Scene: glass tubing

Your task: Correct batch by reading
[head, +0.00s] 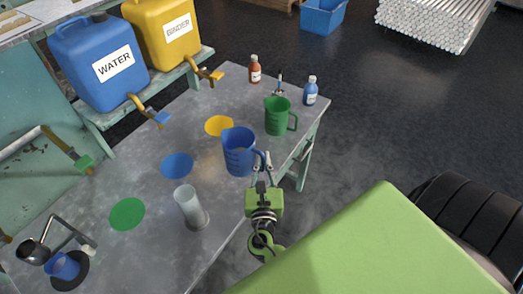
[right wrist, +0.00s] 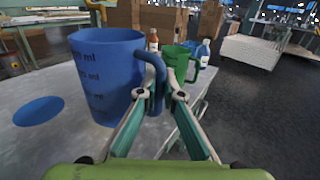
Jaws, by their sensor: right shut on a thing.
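A blue measuring jug (head: 238,152) is upright over the right part of the grey table; I cannot tell whether its base touches the table. My right gripper (head: 262,162) is shut on its handle, and the fingers also show on the handle in the right wrist view (right wrist: 162,95). The jug's contents are hidden. A green jug (head: 277,116) stands behind it, toward the table's far corner. A clear cylinder (head: 190,207) stands near the front edge. My left gripper is not in view.
Blue (head: 177,165), yellow (head: 219,126) and green (head: 127,214) discs lie flat and empty on the table (head: 155,195). Brown (head: 254,70) and blue (head: 310,91) bottles stand at the far corner. A small blue cup (head: 62,267) sits at lower left on a black disc.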

